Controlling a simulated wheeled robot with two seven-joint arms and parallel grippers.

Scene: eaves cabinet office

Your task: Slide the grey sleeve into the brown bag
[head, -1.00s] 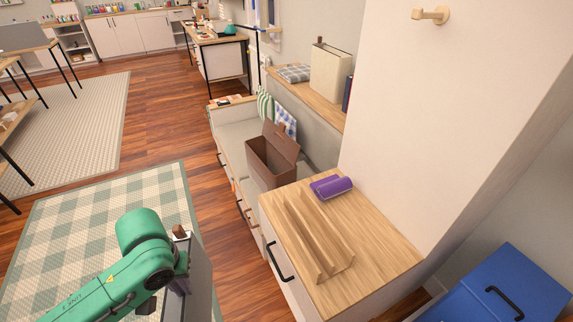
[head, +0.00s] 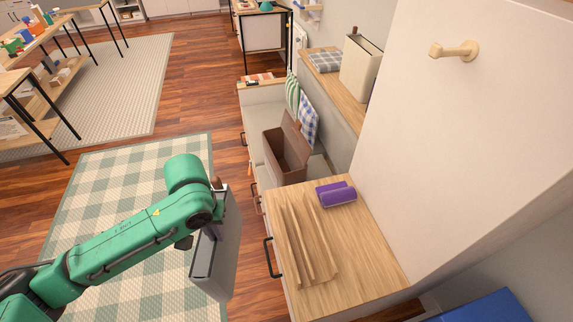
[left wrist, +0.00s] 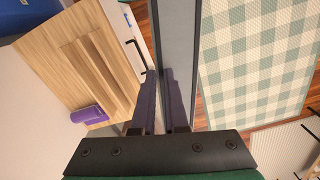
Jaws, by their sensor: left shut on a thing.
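The grey sleeve (head: 228,245) is a flat, upright panel held in my left gripper (head: 212,226), left of the wooden cabinet top and over the floor. In the left wrist view the gripper's fingers (left wrist: 160,100) are closed on the grey sleeve (left wrist: 178,40), which extends away between them. The brown bag (head: 286,155) stands on the low bench behind the wooden top, with its flap raised at the right and its top open. The sleeve is apart from the bag, nearer to me and to its left. My right gripper is in neither view.
A wooden slotted rack (head: 306,240) and a purple roll (head: 336,193) sit on the wooden cabinet top (head: 365,245). Striped and checked cushions (head: 308,120) are behind the bag. A tall white wall panel (head: 450,130) rises at right. Open floor and a checked rug (head: 120,190) lie left.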

